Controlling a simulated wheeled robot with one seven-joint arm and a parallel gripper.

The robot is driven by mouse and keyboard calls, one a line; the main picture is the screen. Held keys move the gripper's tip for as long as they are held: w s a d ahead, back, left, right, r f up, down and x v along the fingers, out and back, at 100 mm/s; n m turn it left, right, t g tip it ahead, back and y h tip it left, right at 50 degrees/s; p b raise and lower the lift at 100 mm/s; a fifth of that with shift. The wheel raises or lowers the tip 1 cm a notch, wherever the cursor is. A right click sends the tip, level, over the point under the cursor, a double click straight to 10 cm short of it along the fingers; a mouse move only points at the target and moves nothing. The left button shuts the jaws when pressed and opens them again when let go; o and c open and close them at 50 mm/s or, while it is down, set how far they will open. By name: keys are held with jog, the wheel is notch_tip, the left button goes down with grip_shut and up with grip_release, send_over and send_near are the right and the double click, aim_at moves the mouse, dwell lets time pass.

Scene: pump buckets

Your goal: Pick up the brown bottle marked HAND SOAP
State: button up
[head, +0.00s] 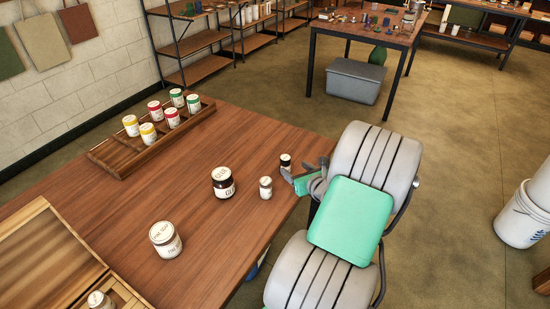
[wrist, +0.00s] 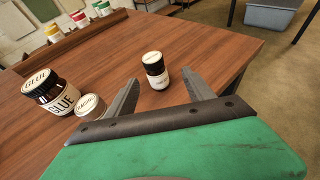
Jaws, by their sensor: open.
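A small dark brown bottle (head: 285,160) with a pale label stands upright near the right edge of the wooden table. In the wrist view the brown bottle (wrist: 154,64) shows a white-topped lid; its label is too small to read, so I cannot confirm HAND SOAP. My gripper (head: 304,172) is at the table's right edge, just right of the bottle. In the wrist view my gripper (wrist: 160,78) is open and empty. The bottle appears in the gap between the fingers, around or just beyond their tips; I cannot tell the exact depth. No contact is visible.
A small white-labelled jar (head: 265,187) and a dark GLUE jar (head: 223,182) stand nearby on the table (head: 215,245). Another white-labelled jar (head: 165,239) stands nearer. A wooden tray (head: 125,160) holds several coloured jars. A wooden box (head: 50,250) lies at the lower left.

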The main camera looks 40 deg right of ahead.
aim_at(287, 167)
jog(key=x, duration=0.5)
jog(key=a+x, duration=0.1)
jog(key=x, duration=0.1)
jog(key=shift+w+d+f, duration=0.15)
jog(key=shift+w+f, duration=0.15)
jog(key=shift+f, duration=0.1)
jog(key=shift+s, duration=0.1)
jog(key=shift+c, duration=0.2)
grip_shut()
